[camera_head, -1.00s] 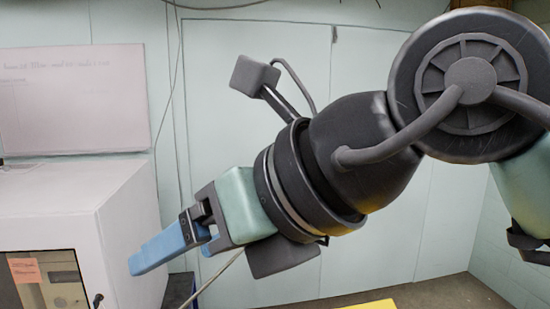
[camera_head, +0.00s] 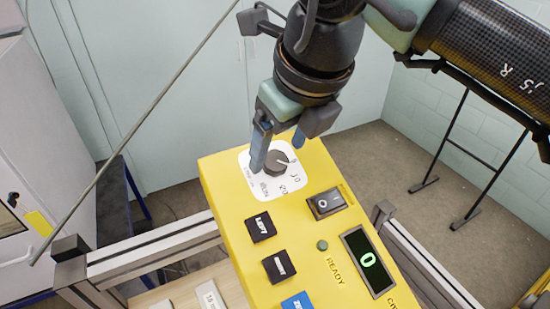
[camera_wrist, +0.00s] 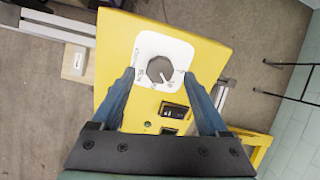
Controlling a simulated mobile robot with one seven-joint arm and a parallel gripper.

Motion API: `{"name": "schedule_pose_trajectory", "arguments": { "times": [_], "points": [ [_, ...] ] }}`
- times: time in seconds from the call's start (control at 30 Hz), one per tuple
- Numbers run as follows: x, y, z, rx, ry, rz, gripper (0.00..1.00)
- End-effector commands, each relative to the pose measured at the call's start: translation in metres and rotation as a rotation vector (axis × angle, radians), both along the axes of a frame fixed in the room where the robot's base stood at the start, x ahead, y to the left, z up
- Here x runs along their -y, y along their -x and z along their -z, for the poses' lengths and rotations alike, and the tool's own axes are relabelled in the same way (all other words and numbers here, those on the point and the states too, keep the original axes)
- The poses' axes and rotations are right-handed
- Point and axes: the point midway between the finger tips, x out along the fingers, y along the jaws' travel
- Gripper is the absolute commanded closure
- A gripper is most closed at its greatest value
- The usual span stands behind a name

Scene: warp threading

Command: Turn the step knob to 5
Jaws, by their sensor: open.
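The step knob (camera_head: 277,162) is a dark round knob with a pale pointer line, on a white dial plate (camera_head: 258,190) with printed marks around it. It sits at the far end of a yellow control panel (camera_head: 235,230). In the wrist view the knob (camera_wrist: 159,70) lies ahead, between the fingers. My gripper (camera_head: 279,150) is open, its two blue fingers apart above the dial. In the wrist view the fingers (camera_wrist: 160,90) stand either side of the plate. I cannot tell whether they touch the knob. The pointer's exact mark is too small to read.
The panel also carries a black rocker switch (camera_head: 327,203), black buttons (camera_head: 261,227), a blue button (camera_head: 297,302) and a display (camera_head: 368,262) showing a green 0. A metal rail (camera_head: 150,250) runs beside the panel. A thin rod (camera_head: 140,125) crosses the left side.

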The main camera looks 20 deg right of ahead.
Motion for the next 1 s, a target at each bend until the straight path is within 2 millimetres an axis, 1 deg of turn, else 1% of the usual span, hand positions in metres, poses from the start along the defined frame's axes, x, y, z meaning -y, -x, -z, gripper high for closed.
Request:
{"name": "schedule_pose_trajectory", "arguments": {
  "times": [0.03,0.2,0.5,0.57,0.6,0.67,0.7,0.77,0.8,0.93,1.0],
  "points": [
    [-0.001,-0.003,0.008,0.000,-0.001,0.000,0.22],
    [-0.002,-0.008,0.018,0.002,-0.001,-0.001,0.22],
    [-0.002,-0.009,0.019,0.002,0.000,-0.001,0.22],
    [-0.002,-0.009,0.019,0.002,0.000,-0.001,0.31],
    [-0.002,-0.009,0.019,0.002,0.000,-0.001,0.39],
    [-0.002,-0.008,0.019,0.002,0.000,-0.001,0.49],
    [-0.002,-0.008,0.019,0.002,-0.001,-0.001,0.57],
    [-0.002,-0.008,0.019,0.002,-0.001,-0.001,0.68],
    [-0.002,-0.008,0.019,0.002,-0.001,-0.001,0.75],
    [-0.002,-0.008,0.019,0.002,-0.001,-0.001,0.98],
    [-0.002,-0.008,0.019,0.002,-0.001,-0.001,1.00]
  ]
}}
